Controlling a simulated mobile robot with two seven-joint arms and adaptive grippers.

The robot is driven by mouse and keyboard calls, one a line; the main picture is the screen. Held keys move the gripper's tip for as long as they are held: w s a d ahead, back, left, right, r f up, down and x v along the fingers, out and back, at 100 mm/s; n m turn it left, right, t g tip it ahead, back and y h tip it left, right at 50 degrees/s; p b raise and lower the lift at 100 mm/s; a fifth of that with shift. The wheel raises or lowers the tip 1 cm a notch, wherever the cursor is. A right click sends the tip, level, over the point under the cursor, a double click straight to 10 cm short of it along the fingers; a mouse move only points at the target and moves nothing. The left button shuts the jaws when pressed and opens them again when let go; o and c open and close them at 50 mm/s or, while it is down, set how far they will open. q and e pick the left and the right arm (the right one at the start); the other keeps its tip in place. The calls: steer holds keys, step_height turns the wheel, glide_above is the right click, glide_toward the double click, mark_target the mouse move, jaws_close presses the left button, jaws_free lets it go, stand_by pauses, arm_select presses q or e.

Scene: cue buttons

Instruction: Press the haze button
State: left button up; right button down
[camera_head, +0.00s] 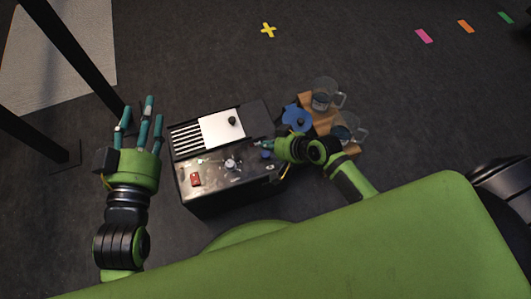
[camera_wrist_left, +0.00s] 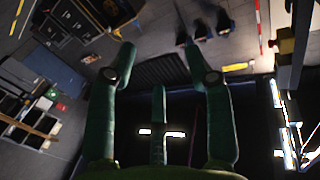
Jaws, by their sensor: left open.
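A dark box-shaped console (camera_head: 215,198) stands in the middle of the head view. On its near panel are a red button-like part (camera_head: 195,180) and a small silver knob (camera_head: 230,164). I cannot read any label, so I cannot tell which part is the haze button. My left gripper (camera_head: 139,112) is open and empty, to the left of the console and apart from it. Its green fingers spread in the left wrist view (camera_wrist_left: 160,65). My right gripper (camera_head: 266,149) is at the console's right edge; its fingers are small and partly hidden.
The console's far part has a white plate (camera_head: 221,129) with a black knob and pale slats. To its right are a blue round object (camera_head: 297,118), a wooden board (camera_head: 308,100) and glass mugs (camera_head: 325,94). Black posts (camera_head: 75,55) stand at the left.

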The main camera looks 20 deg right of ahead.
steer(key=shift+f+b, duration=0.5)
steer(key=shift+f, duration=0.4)
arm_select(q)
step_height(320, 180, up, 8)
steer(key=s+d+m+t+h, duration=0.1)
steer(key=s+d+t+h, duration=0.1)
steer(key=t, duration=0.2)
steer(key=shift+f+h, duration=0.2)
steer(key=shift+h, duration=0.2)
arm_select(e)
steer(key=shift+f, duration=0.1)
arm_select(q)
steer(key=shift+s, duration=0.1)
steer(key=shift+f, duration=0.1)
arm_select(e)
steer(key=shift+f, duration=0.4)
arm_select(q)
steer(key=shift+a+f+b, duration=0.1)
steer(key=shift+f+b, duration=0.15)
steer(key=shift+b, duration=0.15)
arm_select(e)
steer(key=shift+f, duration=0.5)
steer(key=shift+r, duration=0.1)
arm_select(q)
steer(key=shift+r+p, duration=1.05)
arm_select(e)
steer(key=shift+r, duration=0.8)
